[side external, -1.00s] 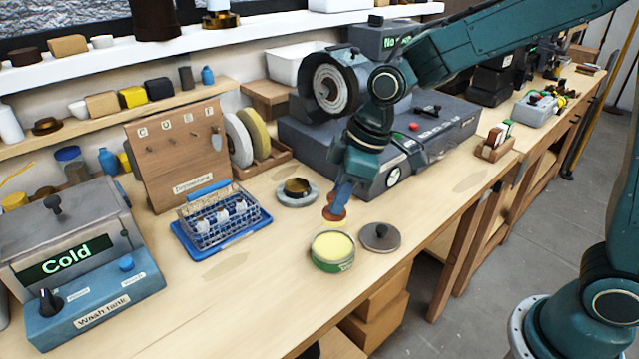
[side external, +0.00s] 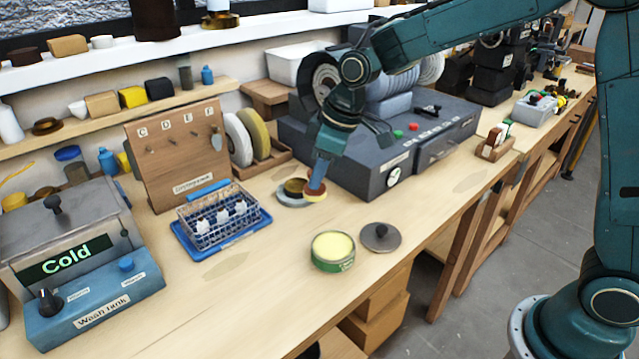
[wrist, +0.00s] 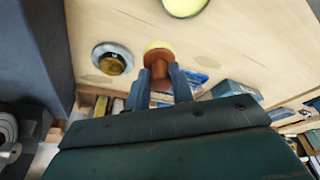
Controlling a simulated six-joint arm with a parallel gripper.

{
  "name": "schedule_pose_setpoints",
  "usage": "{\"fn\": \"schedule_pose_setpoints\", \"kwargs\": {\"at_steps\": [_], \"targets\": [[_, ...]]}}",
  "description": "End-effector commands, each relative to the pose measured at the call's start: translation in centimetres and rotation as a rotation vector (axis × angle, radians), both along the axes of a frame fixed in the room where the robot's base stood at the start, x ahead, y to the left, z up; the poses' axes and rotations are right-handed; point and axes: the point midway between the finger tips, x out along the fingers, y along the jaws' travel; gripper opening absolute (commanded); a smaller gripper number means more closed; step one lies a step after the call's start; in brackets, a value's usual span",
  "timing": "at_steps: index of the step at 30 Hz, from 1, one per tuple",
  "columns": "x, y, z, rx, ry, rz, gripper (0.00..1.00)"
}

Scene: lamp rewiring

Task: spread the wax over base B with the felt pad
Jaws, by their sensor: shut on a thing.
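My gripper (side external: 319,178) is shut on the felt pad (side external: 315,193), a reddish-brown knob with a yellowish pad face. In the wrist view, the pad (wrist: 158,58) sits between both fingers. A brass-coloured round base (side external: 294,187) sits on a grey disc (side external: 287,201) on the bench; I take it for base B, but no label is legible. In the side view the pad overlaps the disc's right edge. In the wrist view the pad appears beside the base (wrist: 112,62), with a small gap; contact cannot be told. The open green wax tin (side external: 333,252) holds pale yellow wax.
The tin's dark lid (side external: 380,237) lies right of the tin. A grey machine (side external: 400,145) stands close behind the gripper. A wire basket on a blue tray (side external: 252,228) and the wash tank (side external: 95,305) are left.

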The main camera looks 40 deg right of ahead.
Motion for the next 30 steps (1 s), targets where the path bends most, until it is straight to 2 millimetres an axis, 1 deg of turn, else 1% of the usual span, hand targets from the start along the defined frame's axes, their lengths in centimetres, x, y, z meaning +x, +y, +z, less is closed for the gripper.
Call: {"fn": "schedule_pose_setpoints", "kwargs": {"at_steps": [1, 6, 12, 15, 18, 22, 30], "targets": [[1.3, -0.4, 0.0, 0.0, 0.0, -0.022, 0.04], [5.1, -1.7, 0.0, -0.001, 0.0, -0.095, 0.04], [9.2, -3.5, -0.2, -0.001, -0.002, -0.179, 0.04], [10.8, -4.3, -0.3, 0.0, -0.003, -0.214, 0.04], [12.0, -4.9, -0.4, 0.001, -0.002, -0.242, 0.04], [12.9, -5.5, -0.5, 0.001, -0.003, -0.263, 0.04], [13.3, -5.7, -0.6, 0.001, -0.003, -0.274, 0.04]]}}
